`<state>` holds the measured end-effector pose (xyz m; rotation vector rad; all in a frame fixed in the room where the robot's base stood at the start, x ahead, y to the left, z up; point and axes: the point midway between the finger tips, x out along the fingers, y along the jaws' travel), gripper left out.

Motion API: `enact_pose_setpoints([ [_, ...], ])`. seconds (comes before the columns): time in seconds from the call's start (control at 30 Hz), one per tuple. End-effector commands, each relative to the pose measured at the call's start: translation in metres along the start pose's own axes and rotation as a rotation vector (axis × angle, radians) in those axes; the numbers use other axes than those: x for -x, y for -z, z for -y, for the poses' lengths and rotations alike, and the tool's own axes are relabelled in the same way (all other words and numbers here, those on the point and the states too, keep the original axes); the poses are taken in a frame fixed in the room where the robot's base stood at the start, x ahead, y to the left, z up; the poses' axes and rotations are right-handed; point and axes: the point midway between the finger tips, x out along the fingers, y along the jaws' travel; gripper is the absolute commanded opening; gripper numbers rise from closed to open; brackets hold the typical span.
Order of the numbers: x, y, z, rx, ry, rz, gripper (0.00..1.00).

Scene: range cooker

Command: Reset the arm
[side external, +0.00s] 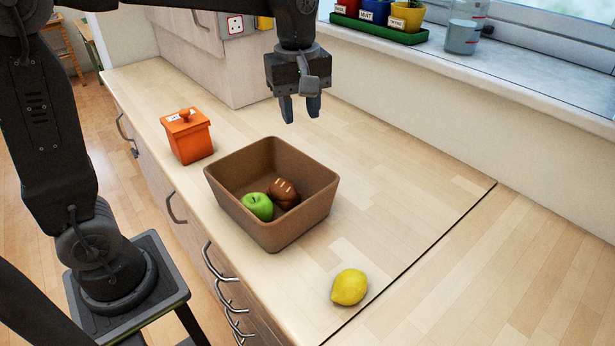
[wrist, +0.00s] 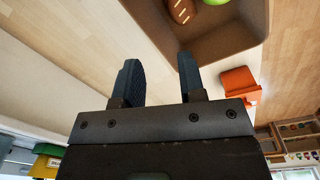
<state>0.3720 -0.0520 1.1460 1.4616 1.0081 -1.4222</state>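My gripper (side external: 301,109) hangs with its fingers pointing down, above the counter behind the brown bin. In the wrist view my gripper (wrist: 160,78) shows two dark fingers with a gap between them and nothing held.
An orange lidded box (side external: 190,142) stands left of the bin; it also shows in the wrist view (wrist: 240,88). A lemon (side external: 349,287) lies near the counter's front edge. A green tray of pots (side external: 379,29) and a bottle (side external: 463,27) stand on the sill. The counter (side external: 400,190) right of the bin is clear.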

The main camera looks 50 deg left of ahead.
Motion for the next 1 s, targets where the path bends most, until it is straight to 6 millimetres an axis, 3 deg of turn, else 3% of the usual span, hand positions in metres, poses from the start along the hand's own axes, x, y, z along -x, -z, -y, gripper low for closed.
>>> enact_pose_setpoints([
  [0.03, 0.008, -0.006, 0.018, -0.103, -0.043, -0.018, 0.37],
  [0.2, 0.015, -0.022, 0.071, -0.487, -0.160, -0.107, 0.37],
  [0.4, 0.003, -0.040, 0.127, -0.904, -0.250, -0.258, 0.37],
  [0.5, -0.006, -0.046, 0.145, -1.056, -0.270, -0.326, 0.37],
  [0.7, -0.017, -0.051, 0.160, -1.208, -0.280, -0.400, 0.37],
  [1.0, -0.018, -0.051, 0.161, -1.213, -0.280, -0.402, 0.37],
])
